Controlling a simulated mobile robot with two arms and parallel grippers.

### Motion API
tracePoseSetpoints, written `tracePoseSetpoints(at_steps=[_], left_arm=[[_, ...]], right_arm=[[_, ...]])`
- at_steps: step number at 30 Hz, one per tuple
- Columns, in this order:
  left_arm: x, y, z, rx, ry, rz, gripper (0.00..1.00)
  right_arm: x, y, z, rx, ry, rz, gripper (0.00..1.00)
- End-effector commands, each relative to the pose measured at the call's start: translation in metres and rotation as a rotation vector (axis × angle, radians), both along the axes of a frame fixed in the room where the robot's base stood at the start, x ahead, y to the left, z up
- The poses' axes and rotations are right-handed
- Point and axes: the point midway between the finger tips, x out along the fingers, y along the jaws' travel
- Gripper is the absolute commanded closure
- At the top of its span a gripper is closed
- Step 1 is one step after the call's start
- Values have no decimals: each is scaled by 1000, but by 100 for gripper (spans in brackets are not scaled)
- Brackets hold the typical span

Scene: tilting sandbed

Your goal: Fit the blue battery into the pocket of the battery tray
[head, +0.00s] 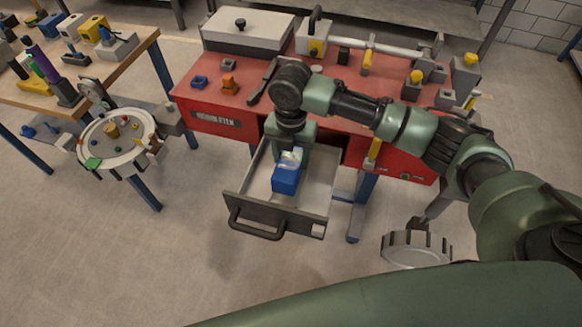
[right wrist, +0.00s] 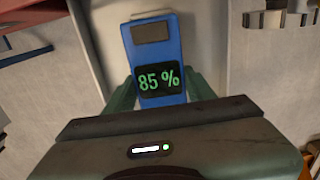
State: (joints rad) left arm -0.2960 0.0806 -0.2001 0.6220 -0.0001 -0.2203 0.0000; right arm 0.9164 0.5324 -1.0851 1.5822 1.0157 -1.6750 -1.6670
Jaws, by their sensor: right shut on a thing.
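The blue battery (head: 285,182) is in or just over the open drawer (head: 318,192) of the red workbench. In the right wrist view the battery (right wrist: 155,50) shows a dark display reading "85 %" in green and a grey patch at its far end. My right gripper (head: 290,158) reaches down from above and is shut on the battery; its green fingers (right wrist: 158,92) lie on both sides of it. I cannot tell whether the battery touches the drawer floor. I cannot make out the battery tray or its pocket for certain. My left gripper is not in view.
The red bench top (head: 225,102) carries a white lidded case (head: 248,32), small blue and orange blocks, and several grey and yellow fixtures. A round tray (head: 117,140) with small pieces stands left, beside a wooden table (head: 100,58). The floor before the drawer is clear.

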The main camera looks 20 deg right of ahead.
Motion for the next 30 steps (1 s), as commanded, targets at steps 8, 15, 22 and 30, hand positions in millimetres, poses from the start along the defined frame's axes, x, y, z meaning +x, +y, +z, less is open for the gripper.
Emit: tracePoseSetpoints(at_steps=[8, 15, 22, 30], left_arm=[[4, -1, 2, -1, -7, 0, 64], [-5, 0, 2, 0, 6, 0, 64], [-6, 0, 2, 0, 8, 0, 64], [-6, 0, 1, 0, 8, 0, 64]], right_arm=[[1, 1, -15, 2, -3, 0, 100], [1, 1, -45, 2, -1, 0, 100], [2, 1, -51, 2, -5, 0, 100], [0, 0, -56, -1, -1, 0, 29]])
